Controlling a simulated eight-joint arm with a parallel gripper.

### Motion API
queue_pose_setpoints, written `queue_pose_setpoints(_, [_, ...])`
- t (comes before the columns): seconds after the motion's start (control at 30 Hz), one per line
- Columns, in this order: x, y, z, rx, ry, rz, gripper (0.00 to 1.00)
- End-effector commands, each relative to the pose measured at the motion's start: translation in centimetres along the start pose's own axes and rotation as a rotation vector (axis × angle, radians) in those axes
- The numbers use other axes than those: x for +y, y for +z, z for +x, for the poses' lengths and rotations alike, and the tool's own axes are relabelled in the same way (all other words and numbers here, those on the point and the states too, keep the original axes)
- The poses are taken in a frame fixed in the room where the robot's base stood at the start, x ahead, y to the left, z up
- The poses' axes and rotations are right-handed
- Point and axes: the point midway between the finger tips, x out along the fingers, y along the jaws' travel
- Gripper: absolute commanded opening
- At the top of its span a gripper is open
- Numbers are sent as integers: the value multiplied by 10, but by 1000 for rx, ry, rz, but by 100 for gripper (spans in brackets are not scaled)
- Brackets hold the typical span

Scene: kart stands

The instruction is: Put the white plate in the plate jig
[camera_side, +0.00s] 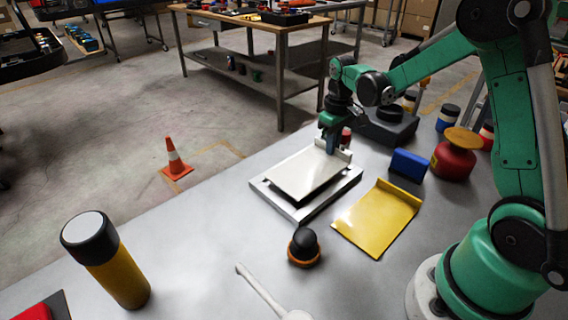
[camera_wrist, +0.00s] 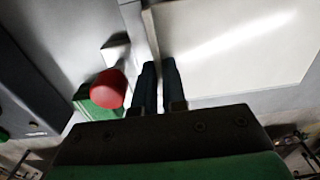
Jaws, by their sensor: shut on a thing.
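The white plate (camera_side: 308,174) has an upturned lip at its far end. It lies over the plate jig (camera_side: 297,212), a light grey frame with a dark recess showing under the plate's near edge. I cannot tell whether the plate rests fully in it. My gripper (camera_side: 330,146) is shut on the plate's lip at the far end. In the wrist view the dark fingers (camera_wrist: 158,72) pinch the lip, and the white plate (camera_wrist: 235,48) spreads to the right.
A yellow plate (camera_side: 377,218) lies right of the jig. A blue block (camera_side: 408,164) and a red canister (camera_side: 453,160) stand farther right. A black-domed knob (camera_side: 304,245) stands in front. A red knob (camera_wrist: 108,88) is close left of the fingers.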

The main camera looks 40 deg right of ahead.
Motion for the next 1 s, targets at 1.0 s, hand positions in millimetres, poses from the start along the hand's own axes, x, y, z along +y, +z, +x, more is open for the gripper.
queue_pose_setpoints(1.0, [0, 0, 9, 0, 0, 0, 20])
